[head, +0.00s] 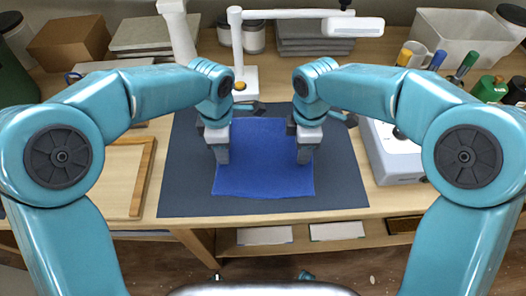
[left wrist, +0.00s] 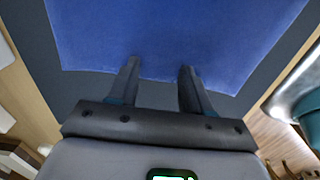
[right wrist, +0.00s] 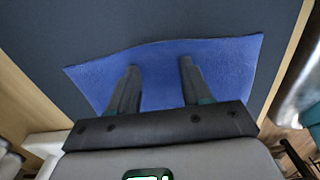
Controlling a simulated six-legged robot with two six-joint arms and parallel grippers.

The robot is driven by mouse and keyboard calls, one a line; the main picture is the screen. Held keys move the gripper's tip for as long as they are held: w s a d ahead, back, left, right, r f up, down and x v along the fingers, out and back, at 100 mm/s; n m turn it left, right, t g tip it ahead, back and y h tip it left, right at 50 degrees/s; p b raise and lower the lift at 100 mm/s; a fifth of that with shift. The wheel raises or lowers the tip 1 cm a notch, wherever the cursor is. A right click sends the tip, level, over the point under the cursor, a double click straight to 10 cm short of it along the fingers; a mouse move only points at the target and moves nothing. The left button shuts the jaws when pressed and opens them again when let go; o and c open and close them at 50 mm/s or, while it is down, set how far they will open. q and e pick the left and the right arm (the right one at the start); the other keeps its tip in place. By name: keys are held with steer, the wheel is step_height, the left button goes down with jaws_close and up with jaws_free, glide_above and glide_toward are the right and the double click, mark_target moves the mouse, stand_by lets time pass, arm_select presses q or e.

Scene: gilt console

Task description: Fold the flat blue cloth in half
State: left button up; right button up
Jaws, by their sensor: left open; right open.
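The blue cloth (head: 263,165) lies on a dark mat (head: 340,190), looking flat, with its front edge slightly wavy. My left gripper (head: 222,161) is open and empty over the cloth's left side, pointing down. In the left wrist view its parted fingertips (left wrist: 158,66) reach over a cloth edge (left wrist: 180,35). My right gripper (head: 304,160) is open and empty over the cloth's right side. In the right wrist view its parted fingertips (right wrist: 158,62) lie over the cloth (right wrist: 220,60). I cannot tell whether the fingers touch it. The arms hide parts of the cloth's sides.
A white lamp (head: 244,82) stands behind the mat. A white device (head: 392,155) is right of the mat, and a wooden tray (head: 147,165) is left. The mat's front strip is clear.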

arm_select(q)
steer(key=shift+f, duration=0.2)
arm_select(e)
steer(key=shift+f, duration=0.2)
arm_select(q)
jaws_close()
arm_select(e)
jaws_close()
